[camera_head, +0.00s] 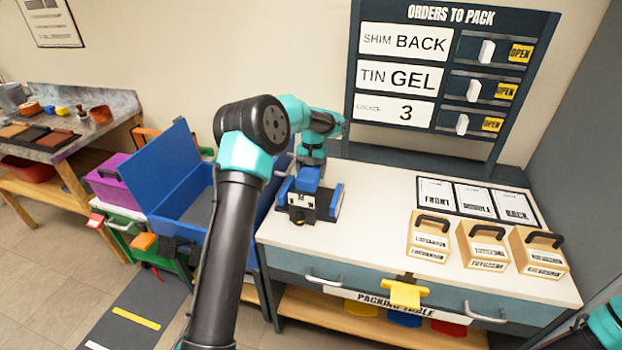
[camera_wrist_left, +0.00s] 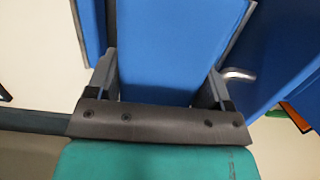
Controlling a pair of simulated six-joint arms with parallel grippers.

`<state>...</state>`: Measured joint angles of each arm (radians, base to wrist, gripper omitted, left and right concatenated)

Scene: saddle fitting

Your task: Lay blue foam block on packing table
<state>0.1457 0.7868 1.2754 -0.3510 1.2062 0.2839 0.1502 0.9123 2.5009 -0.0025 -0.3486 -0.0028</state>
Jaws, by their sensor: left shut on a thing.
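My left gripper (camera_head: 311,165) points down over the left end of the packing table (camera_head: 375,218), whose top is white. It is shut on the blue foam block (camera_head: 308,179); the left wrist view shows the block (camera_wrist_left: 170,45) between the two grey fingers. The block's lower end meets a small black object with white marks (camera_head: 299,213) and blue side pieces, which stands on the table. I cannot tell whether the block rests on it or is just above. My right gripper is out of view; only a teal part of my right arm shows at the lower right.
An open blue chest (camera_head: 178,190) stands left of the table. Three tan handled blocks (camera_head: 484,246) stand at the table's right, before a black panel of labelled cards (camera_head: 477,200). An order board (camera_head: 446,70) rises behind. The table's middle is clear.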

